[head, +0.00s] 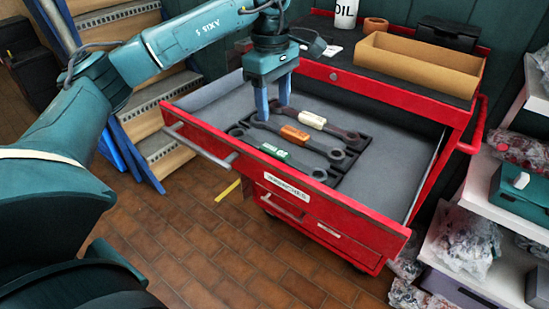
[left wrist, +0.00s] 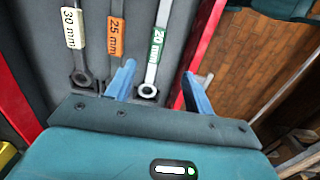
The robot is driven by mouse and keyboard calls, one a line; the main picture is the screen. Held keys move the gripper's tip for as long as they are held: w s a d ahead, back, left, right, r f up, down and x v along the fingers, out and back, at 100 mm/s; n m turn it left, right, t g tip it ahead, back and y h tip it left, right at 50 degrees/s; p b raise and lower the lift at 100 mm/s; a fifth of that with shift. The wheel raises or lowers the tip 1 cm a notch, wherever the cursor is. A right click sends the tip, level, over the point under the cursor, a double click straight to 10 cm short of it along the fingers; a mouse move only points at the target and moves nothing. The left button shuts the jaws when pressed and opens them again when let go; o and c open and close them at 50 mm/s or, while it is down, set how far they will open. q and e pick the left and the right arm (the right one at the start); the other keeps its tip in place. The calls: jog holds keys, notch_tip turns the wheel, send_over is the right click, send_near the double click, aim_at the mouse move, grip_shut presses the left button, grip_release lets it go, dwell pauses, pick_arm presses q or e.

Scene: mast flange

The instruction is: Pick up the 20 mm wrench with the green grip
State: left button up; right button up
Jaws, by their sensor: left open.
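The 20 mm wrench with the green grip (head: 274,152) lies in a dark tray in the open drawer, nearest the drawer's front. In the left wrist view its green 20 mm label (left wrist: 156,46) reads clearly, and its ring end lies between my finger tips in the picture. An orange-grip 25 mm wrench (head: 295,134) and a cream-grip 30 mm wrench (head: 313,120) lie beside it. My left gripper (head: 273,110) is open and empty, pointing down over the left ends of the wrenches. It also shows in the left wrist view (left wrist: 158,80). My right gripper is not in view.
The drawer (head: 391,229) belongs to a red tool cabinet. On its top stand a cardboard box (head: 415,70), a dark case (head: 452,34) and an oil container (head: 346,13). White shelves (head: 490,200) with wrapped items stand right. The drawer's right part is clear.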

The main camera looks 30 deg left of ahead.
pick_arm(q)
send_over(273, 149)
jog(key=shift+y, duration=0.3)
jog(key=f, duration=0.6)
jog(key=shift+s+a+f, duration=0.25)
jog(key=shift+a+f, duration=0.05)
jog(key=shift+w+d+f, duration=0.15)
jog(key=shift+f, duration=1.35)
jog(key=shift+w+d+f, duration=0.15)
jog(key=shift+f, duration=1.35)
jog(key=shift+c, duration=0.2)
grip_shut()
jog(key=shift+r, duration=0.1)
